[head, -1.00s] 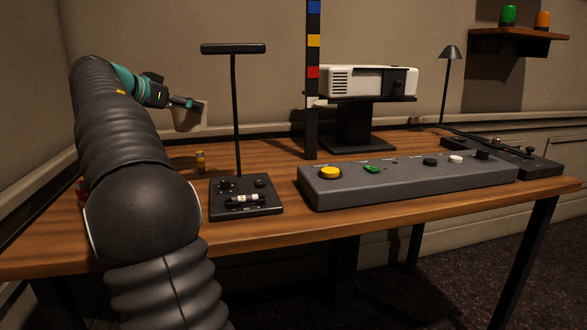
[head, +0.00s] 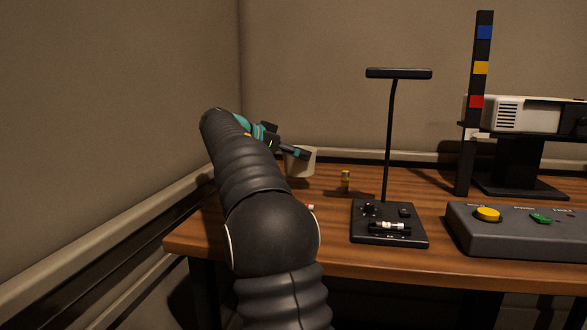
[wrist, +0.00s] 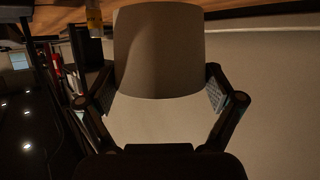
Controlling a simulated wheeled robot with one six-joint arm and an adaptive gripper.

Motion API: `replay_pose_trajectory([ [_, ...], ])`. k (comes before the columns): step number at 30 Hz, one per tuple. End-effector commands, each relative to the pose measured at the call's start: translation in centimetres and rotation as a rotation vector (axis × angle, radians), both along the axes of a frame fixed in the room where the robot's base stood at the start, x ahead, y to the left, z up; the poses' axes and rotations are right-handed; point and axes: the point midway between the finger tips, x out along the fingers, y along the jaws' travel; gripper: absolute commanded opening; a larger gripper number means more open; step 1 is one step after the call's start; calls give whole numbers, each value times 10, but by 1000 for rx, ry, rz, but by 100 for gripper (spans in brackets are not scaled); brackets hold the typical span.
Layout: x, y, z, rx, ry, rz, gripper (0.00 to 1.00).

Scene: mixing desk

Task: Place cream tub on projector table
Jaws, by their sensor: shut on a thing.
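The cream tub (head: 302,161) is in my gripper (head: 287,153), above the left part of the wooden desk. In the wrist view the tub (wrist: 158,50) fills the upper middle, with the two fingers of my gripper (wrist: 160,92) on either side of it. The projector table (head: 519,160) is a black stand on the right of the desk, with a white projector (head: 522,113) on its top. The right part of this stand is outside the head view.
A black lamp (head: 389,140) on a control base stands between the tub and the projector table. A black post with coloured squares (head: 482,50) rises beside the table. A grey console (head: 510,231) lies in front.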

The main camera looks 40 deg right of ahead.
Motion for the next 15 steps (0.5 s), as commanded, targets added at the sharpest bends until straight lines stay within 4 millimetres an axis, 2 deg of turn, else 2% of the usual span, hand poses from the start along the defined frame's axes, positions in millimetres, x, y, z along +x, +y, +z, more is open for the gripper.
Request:
replay_pose_trajectory([
  [5,0,1,-14,0,2,0,55],
  [10,0,1,-37,0,1,0,55],
  [15,0,1,-40,0,0,0,55],
])
